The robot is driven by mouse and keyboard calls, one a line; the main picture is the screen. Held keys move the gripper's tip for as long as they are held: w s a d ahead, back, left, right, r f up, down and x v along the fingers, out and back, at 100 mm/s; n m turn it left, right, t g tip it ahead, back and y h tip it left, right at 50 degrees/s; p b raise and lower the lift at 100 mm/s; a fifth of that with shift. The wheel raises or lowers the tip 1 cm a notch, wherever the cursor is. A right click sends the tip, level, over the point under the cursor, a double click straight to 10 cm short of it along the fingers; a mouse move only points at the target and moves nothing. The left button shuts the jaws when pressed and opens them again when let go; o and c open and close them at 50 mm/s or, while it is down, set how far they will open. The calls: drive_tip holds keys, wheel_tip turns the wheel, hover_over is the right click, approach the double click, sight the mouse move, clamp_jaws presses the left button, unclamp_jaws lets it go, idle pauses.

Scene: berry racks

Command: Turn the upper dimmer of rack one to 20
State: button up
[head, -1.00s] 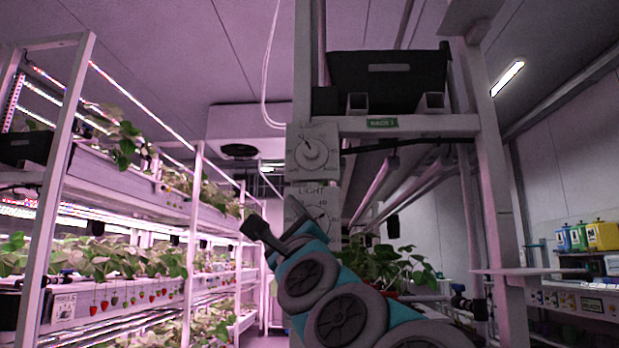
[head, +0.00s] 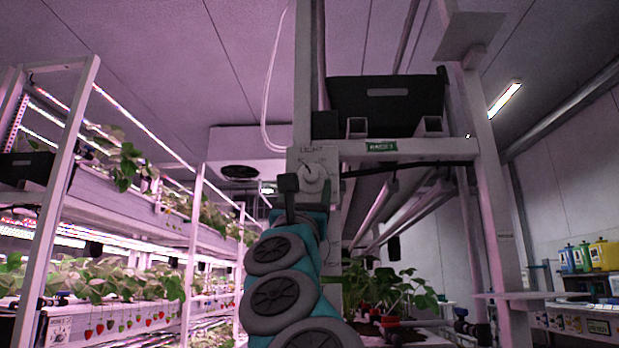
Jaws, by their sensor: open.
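The upper dimmer (head: 314,178) is a round pale knob on a light grey plate on the rack's front post. "LIGHT" is printed above it, and its scale is too small to read. The rack has a green sign (head: 381,147) that seems to read "RACK 1". My gripper (head: 296,200) is in front of the post, just left of and below the knob. One dark finger stands upright and overlaps the plate's left part. The jaws are open with nothing seen between them. I cannot tell whether a finger touches the knob. The lower dimmer is hidden behind my arm.
A black crate (head: 388,104) sits on the rack's top beam. Potted plants (head: 385,288) stand on its lower shelf. A lit rack of strawberry plants (head: 110,278) stands at left. Yellow and blue containers (head: 590,254) stand on a shelf at right. A narrow aisle lies left of the post.

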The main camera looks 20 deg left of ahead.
sight(311, 178)
drive_tip(key=shift+p+x, duration=0.5)
drive_tip(key=shift+x, duration=1.2)
clamp_jaws()
